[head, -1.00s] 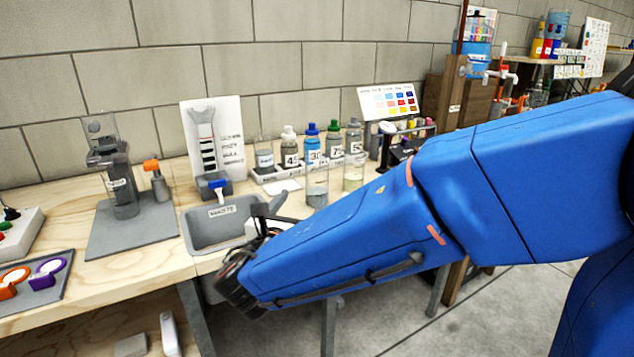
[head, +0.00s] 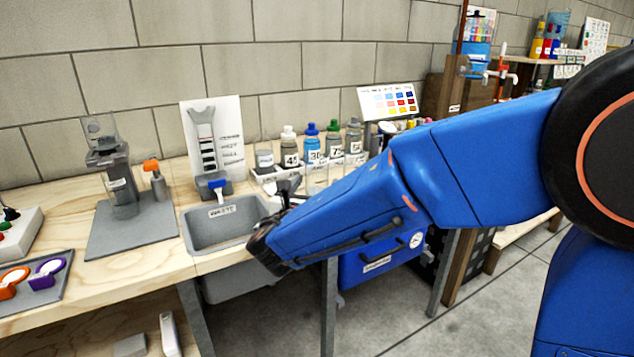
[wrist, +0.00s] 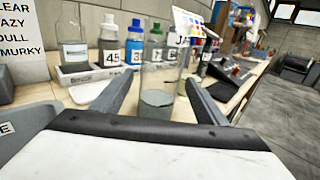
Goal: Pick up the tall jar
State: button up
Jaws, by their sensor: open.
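A tall clear jar (wrist: 158,101) with grey liquid in its bottom stands upright on the bench in the wrist view. My gripper (wrist: 160,80) is open, with one finger on each side of the jar's outline. I cannot tell whether the jar is between the fingertips or just beyond them. In the head view the jar (head: 316,179) is partly hidden behind my gripper (head: 290,192) and arm.
A white rack (head: 277,176) with several numbered bottles stands behind the jar. A grey waste basin (head: 212,235) is set in the bench at left. A colour chart (head: 390,102) stands behind at right. Free floor lies to the right.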

jog(key=shift+x, duration=1.15)
jog(key=shift+c, duration=0.3)
jog(key=c, duration=1.2)
jog(key=shift+r, duration=0.2)
